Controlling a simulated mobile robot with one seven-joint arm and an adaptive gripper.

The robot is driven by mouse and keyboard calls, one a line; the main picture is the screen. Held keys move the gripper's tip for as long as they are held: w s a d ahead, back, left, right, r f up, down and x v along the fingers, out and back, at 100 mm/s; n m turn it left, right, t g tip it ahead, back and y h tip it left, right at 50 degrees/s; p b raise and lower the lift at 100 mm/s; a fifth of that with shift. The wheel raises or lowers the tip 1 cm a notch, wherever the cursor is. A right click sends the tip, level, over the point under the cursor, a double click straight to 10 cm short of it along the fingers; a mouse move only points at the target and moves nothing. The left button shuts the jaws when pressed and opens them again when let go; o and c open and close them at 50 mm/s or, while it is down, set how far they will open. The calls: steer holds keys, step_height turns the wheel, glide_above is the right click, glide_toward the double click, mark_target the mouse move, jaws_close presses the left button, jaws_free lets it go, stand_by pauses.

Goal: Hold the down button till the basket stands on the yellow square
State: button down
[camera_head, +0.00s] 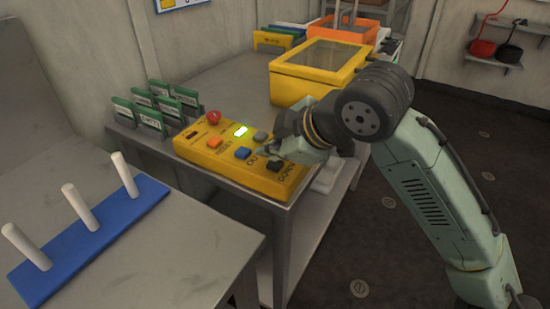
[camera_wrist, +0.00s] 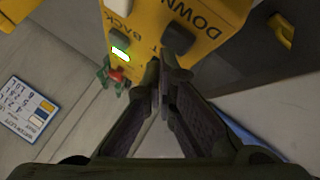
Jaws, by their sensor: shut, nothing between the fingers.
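A yellow control box (camera_head: 205,165) stands on the grey table's front corner. Its dark grey down button (camera_head: 275,165) sits beside the "DOWN" lettering, and shows in the wrist view (camera_wrist: 178,38) too. My gripper (camera_head: 272,153) is shut and empty over the box's right part. In the wrist view, my fingertips (camera_wrist: 166,60) are right by the down button; I cannot tell whether they touch it. A green lamp (camera_head: 240,131) on the box is lit. I make out neither a basket nor a yellow square.
The box also carries a red knob (camera_head: 213,117), an orange button (camera_head: 214,142), a blue button (camera_head: 243,153) and a grey one (camera_head: 260,135). Green cards (camera_head: 150,115) stand at left. A yellow lidded case (camera_head: 290,83) is behind. A blue peg rack (camera_head: 95,235) is front left.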

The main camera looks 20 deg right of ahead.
mark_target(273, 165)
steer(key=shift+r, duration=0.4)
steer(key=shift+r, duration=0.1)
step_height(273, 165, up, 5)
steer(key=p, duration=0.4)
steer(key=c, duration=2.4)
jaws_free()
stand_by(0.8)
